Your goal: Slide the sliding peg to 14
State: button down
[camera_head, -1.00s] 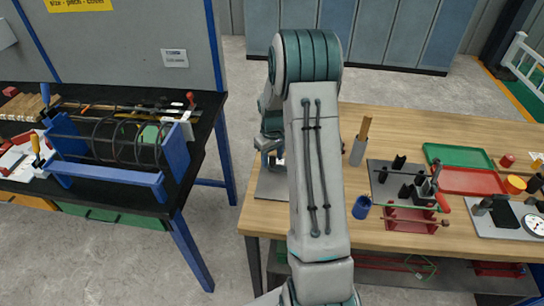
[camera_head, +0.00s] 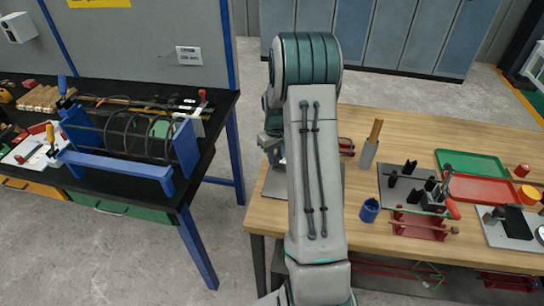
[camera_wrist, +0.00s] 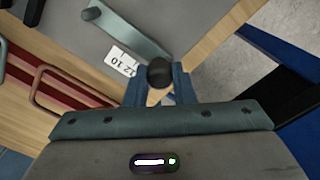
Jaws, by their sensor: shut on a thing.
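In the wrist view, the sliding peg has a dark round knob (camera_wrist: 160,71) and stands between the two blue-grey fingers of my gripper (camera_wrist: 158,84), which is shut on it. A grey-green bar (camera_wrist: 130,35) runs from a round post at the upper left down to the peg. A white scale label (camera_wrist: 121,61) lies beside the bar; 12 and 10 are readable, and the rest is covered by my gripper. The grey plate (camera_wrist: 190,25) lies beneath. In the head view my arm hides the peg, and the plate (camera_head: 274,184) shows only in part at the wooden bench's left end.
On the wooden bench (camera_head: 345,213), a blue cup (camera_head: 370,211), a red fixture (camera_head: 420,224) and green (camera_head: 470,163) and red (camera_head: 482,189) trays stand right of my arm. The black bench (camera_head: 200,135) with a blue-framed rebar cage (camera_head: 118,167) is at left. Bare floor separates the benches.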

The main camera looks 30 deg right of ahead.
jog(key=c, duration=1.2)
grip_release()
notch_tip(320, 180, up, 14)
jog(key=b, duration=0.2)
